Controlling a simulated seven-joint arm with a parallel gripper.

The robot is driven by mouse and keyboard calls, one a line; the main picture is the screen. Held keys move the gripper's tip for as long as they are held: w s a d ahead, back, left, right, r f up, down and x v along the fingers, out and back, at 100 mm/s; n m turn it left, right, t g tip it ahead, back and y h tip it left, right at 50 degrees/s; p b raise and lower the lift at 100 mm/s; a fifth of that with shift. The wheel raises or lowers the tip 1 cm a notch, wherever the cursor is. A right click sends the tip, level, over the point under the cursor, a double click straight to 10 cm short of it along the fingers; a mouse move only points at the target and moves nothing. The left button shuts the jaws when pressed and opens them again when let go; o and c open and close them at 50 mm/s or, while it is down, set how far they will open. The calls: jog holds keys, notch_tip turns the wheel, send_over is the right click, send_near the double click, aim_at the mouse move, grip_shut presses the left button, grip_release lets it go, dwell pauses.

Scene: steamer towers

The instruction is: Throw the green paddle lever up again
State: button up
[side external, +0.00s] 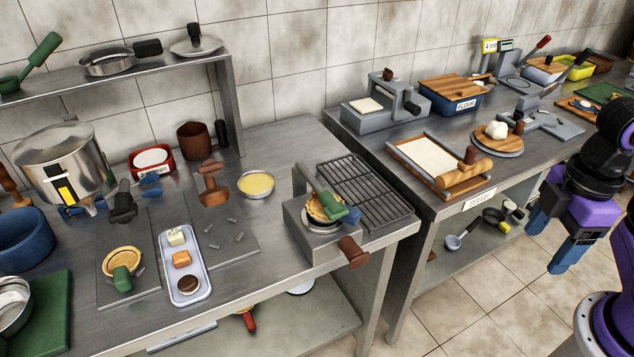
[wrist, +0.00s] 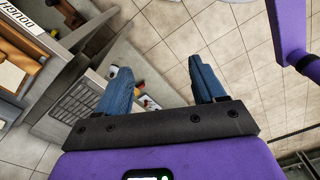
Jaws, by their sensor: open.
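A green paddle-shaped lever (side external: 335,207) sits on a grey box-shaped machine (side external: 302,226) at the front right of the left table. It lies low across a round golden pastry on the machine's top. A brown handle (side external: 353,251) sticks out of the machine's front. Another green paddle-like piece (side external: 122,279) lies at the front of a grey plate by a golden round; I cannot tell which of the two is the task's lever. My gripper (side external: 556,240) is open and empty, right of both, over the floor in front of the right counter. Its blue fingers are spread in the wrist view (wrist: 160,85).
A wire rack (side external: 365,190) lies behind the machine. The right counter carries a rolling pin (side external: 464,173) on a dough board and a blue flour bin (side external: 450,100). A gap separates the tables. A pale blue tray (side external: 182,268) stands left. The floor around my gripper is open.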

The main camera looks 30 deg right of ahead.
jog(key=shift+c, duration=0.3)
jog(key=shift+c, duration=0.9)
notch_tip(320, 180, up, 9)
jog(key=m+h, duration=0.3)
jog(key=m, duration=1)
send_over(333, 203)
jog(key=a, duration=0.4)
jog(key=x, duration=1.7)
jog(key=shift+s+f, duration=0.1)
jog(key=shift+s, duration=0.05)
grip_shut()
